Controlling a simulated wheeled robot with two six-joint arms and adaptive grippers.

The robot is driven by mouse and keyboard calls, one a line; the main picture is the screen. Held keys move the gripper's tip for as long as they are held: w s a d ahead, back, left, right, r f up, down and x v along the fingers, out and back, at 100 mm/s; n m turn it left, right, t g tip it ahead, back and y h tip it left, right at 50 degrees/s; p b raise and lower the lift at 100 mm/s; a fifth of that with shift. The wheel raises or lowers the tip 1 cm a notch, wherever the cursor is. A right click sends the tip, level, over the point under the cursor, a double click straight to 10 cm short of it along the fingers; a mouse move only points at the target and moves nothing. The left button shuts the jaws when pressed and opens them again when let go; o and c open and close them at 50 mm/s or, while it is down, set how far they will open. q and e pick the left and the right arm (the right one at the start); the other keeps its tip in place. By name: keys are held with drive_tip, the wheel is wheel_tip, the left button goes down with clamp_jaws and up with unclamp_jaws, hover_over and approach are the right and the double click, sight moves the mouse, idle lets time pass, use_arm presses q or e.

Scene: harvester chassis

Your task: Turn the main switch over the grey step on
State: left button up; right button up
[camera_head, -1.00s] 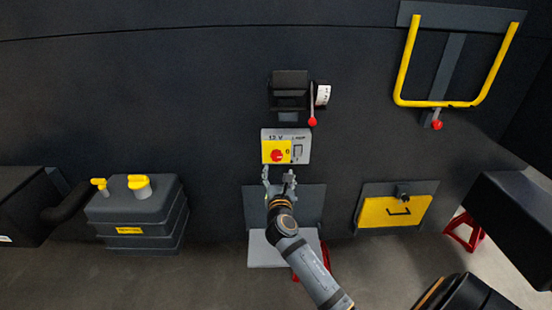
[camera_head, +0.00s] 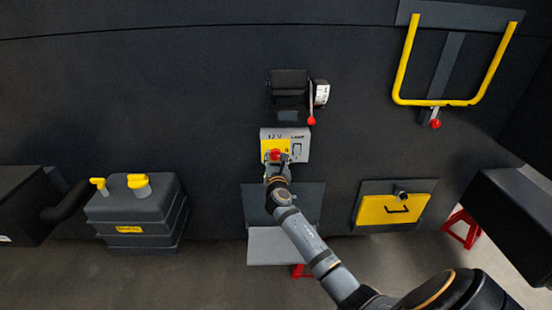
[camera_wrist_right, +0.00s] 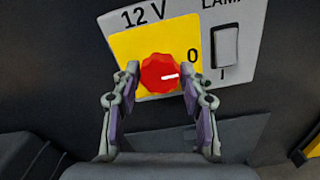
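The main switch is a red round knob (camera_wrist_right: 162,74) on a yellow plate (camera_wrist_right: 122,48), under the label "12 V". Its white mark points right, toward the "0". The knob also shows in the head view (camera_head: 275,155), above the grey step (camera_head: 282,246). My right gripper (camera_wrist_right: 160,78) is in front of the switch with one finger on each side of the knob. The fingertips are very near the knob's sides with a narrow gap; contact is not clear. In the head view my right gripper (camera_head: 275,165) partly covers the switch. My left gripper is not in view.
A lamp rocker switch (camera_wrist_right: 224,47) sits right of the knob on the same panel. Above is a black box with a red-tipped lever (camera_head: 311,121). A yellow flap (camera_head: 394,209) is at right, a grey tank (camera_head: 138,212) at left.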

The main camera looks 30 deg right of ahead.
drive_tip(key=c, duration=0.5)
drive_tip(key=shift+c, duration=0.2)
drive_tip(key=shift+m, duration=0.3)
drive_tip(key=m+b, duration=0.1)
drive_tip(key=m, duration=0.2)
drive_tip(key=shift+f+b, duration=0.15)
drive_tip(key=shift+b, duration=0.25)
drive_tip(key=m+b, duration=0.1)
drive_tip(key=m, duration=0.3)
drive_tip(key=shift+b, duration=0.35)
drive_tip(key=m+b, duration=0.3)
drive_tip(key=m, duration=0.2)
drive_tip(key=shift+f+m, duration=0.1)
drive_tip(key=shift+m, duration=0.2)
drive_tip(key=m+b, duration=0.2)
drive_tip(key=m, duration=0.2)
drive_tip(key=shift+m+b, duration=0.3)
drive_tip(key=shift+b, duration=0.05)
drive_tip(key=shift+m, duration=0.3)
